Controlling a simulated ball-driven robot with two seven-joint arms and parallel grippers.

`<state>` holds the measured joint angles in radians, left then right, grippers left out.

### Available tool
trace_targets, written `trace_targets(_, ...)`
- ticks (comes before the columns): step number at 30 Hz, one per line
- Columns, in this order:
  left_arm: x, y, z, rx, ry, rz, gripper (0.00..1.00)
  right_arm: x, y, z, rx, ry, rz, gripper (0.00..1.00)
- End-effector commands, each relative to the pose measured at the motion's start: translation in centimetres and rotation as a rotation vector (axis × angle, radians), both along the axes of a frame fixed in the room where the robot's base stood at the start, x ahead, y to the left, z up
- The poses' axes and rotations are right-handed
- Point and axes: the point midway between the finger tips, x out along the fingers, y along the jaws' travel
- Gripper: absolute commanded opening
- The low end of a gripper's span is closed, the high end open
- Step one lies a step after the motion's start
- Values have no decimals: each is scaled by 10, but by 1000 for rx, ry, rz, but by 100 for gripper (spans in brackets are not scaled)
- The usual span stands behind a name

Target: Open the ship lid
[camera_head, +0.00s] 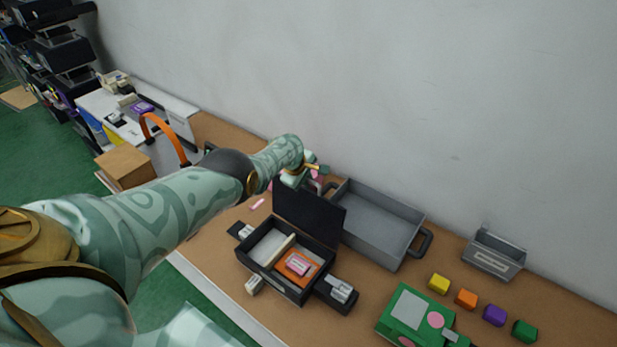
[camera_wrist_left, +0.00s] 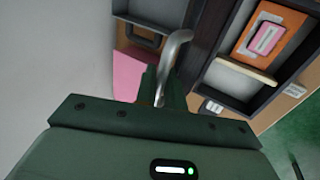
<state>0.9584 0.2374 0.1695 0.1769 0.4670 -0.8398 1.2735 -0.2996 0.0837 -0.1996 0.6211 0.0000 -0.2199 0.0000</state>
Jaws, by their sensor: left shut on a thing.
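A black box (camera_head: 317,288) stands on the table with its dark lid (camera_head: 308,215) raised upright at the back. Inside it are a pale compartment and an orange piece with a pink block (camera_head: 298,265). The open box also shows in the left wrist view (camera_wrist_left: 207,50). My left gripper (camera_head: 312,172) is behind the raised lid, its fingers partly hidden by its own wrist. In the left wrist view its fingers (camera_wrist_left: 166,92) are shut on a bent metal handle (camera_wrist_left: 172,62). I cannot tell where that handle attaches. My right gripper is out of view.
A grey tray (camera_head: 375,225) with handles stands right behind the box, close to my left gripper. A pink thing (camera_wrist_left: 130,74) lies beside the fingers. A small grey bin (camera_head: 493,258), several coloured cubes (camera_head: 466,299) and a green case (camera_head: 410,315) are at the right.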

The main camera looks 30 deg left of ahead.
Motion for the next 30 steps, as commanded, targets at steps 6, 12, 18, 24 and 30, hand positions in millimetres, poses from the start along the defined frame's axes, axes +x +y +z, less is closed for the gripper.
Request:
trace_targets(6, -6, 0, -3, 1, 31, 0, 0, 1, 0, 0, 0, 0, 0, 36)
trace_targets(12, -6, 0, -4, 2, 33, 1, 0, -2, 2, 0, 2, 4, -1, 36)
trace_targets(18, -6, 0, -4, 1, 33, 0, 27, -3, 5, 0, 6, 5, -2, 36)
trace_targets(24, -8, 0, -5, 2, 37, -1, 28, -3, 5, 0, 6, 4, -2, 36)
trace_targets(30, -9, 0, -3, 2, 40, -3, 28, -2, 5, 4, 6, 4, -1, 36)
